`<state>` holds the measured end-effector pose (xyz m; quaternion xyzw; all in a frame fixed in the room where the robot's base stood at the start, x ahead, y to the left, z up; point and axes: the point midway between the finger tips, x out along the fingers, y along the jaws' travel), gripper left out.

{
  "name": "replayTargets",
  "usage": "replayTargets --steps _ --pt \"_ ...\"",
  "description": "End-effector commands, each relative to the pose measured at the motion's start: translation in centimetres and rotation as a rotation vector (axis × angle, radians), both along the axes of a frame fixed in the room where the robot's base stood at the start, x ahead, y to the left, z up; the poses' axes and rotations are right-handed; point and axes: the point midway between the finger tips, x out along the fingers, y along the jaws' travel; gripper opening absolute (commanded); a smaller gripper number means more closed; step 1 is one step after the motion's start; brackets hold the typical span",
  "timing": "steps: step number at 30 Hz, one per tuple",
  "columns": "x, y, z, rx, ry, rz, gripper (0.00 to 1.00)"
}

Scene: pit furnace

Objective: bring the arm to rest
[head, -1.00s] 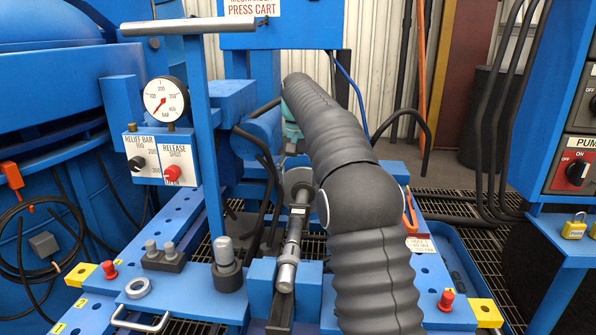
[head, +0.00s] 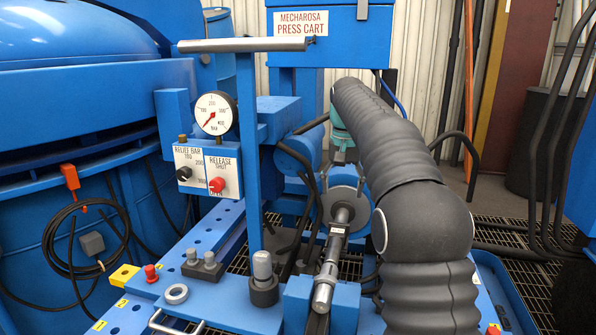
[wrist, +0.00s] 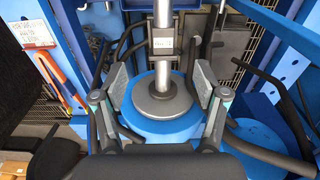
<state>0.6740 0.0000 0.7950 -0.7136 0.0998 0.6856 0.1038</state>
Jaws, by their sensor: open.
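My arm in its ribbed dark grey sleeve reaches from the lower right over the press cart (head: 330,45). My gripper (wrist: 160,80) is open and empty, its two grey fingers spread wide in the wrist view. In that view a steel rod (wrist: 162,62) with a grey disc (wrist: 161,104) on a blue cylinder (wrist: 150,125) shows between the fingers, with gaps on both sides. I cannot tell how far below the fingertips it lies. In the head view the gripper (head: 344,156) is small and partly hidden beside the sleeve, just above the round grey plate (head: 341,196).
A pressure gauge (head: 213,114) and a panel with a black knob and a red release knob (head: 217,185) stand left of the arm. A blue post with a grey crossbar (head: 246,45) rises nearby. Black hoses (head: 457,150) hang at the right. An orange-handled tool (wrist: 62,75) shows in the wrist view.

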Motion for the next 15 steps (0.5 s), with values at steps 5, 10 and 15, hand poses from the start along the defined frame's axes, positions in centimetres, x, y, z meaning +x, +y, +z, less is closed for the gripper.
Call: replayTargets --steps 5,10,15 --pt "-4.8 0.0 2.1 -0.003 -0.064 0.038 0.73" --pt "-9.7 0.0 2.9 -0.008 -0.125 0.077 0.73" --pt "-14.9 0.0 2.7 -0.016 -0.184 0.114 0.73"
